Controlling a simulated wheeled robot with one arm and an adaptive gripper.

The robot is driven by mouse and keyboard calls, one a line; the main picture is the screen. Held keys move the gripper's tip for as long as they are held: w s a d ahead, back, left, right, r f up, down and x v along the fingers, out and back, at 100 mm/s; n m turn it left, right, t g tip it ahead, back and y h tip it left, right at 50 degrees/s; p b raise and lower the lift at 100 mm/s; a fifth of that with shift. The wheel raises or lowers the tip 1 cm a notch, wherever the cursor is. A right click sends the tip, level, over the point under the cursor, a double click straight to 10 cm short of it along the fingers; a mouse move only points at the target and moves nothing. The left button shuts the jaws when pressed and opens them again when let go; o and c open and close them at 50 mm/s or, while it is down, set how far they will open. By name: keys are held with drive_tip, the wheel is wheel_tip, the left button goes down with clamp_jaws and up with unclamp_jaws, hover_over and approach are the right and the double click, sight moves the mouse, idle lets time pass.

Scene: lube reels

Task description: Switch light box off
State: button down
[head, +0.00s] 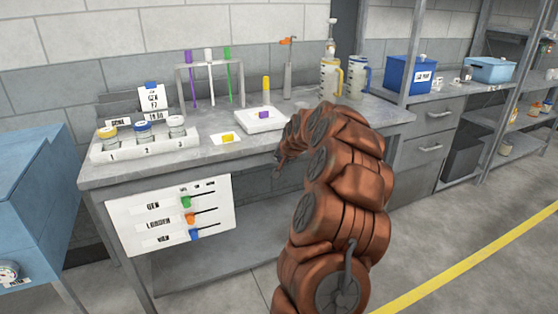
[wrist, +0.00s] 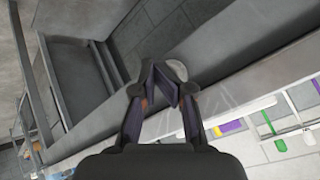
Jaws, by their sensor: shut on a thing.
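The white light box (head: 252,125) lies on the grey workbench, near its front edge, with a small purple piece on top. No switch can be made out on it in the head view. My gripper (head: 279,164) is at the bench's front edge, to the right of and below the light box, with the arm reaching in from the right. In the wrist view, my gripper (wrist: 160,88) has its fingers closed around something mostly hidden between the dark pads. A pale round piece (wrist: 177,70) shows just behind the fingertips, against the bench edge.
A white panel (head: 130,222) with green, orange and blue levers hangs on the bench front. A jar tray (head: 100,153), a tube rack (head: 240,88) and two jugs (head: 358,76) stand on the bench. A blue cabinet (head: 30,190) stands left.

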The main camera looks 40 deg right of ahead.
drive_tip(key=shift+s+d, duration=0.1)
drive_tip(key=s+a+b, duration=0.2)
drive_tip(key=s, duration=0.3)
drive_tip(key=shift+s, duration=0.35)
idle(0.7)
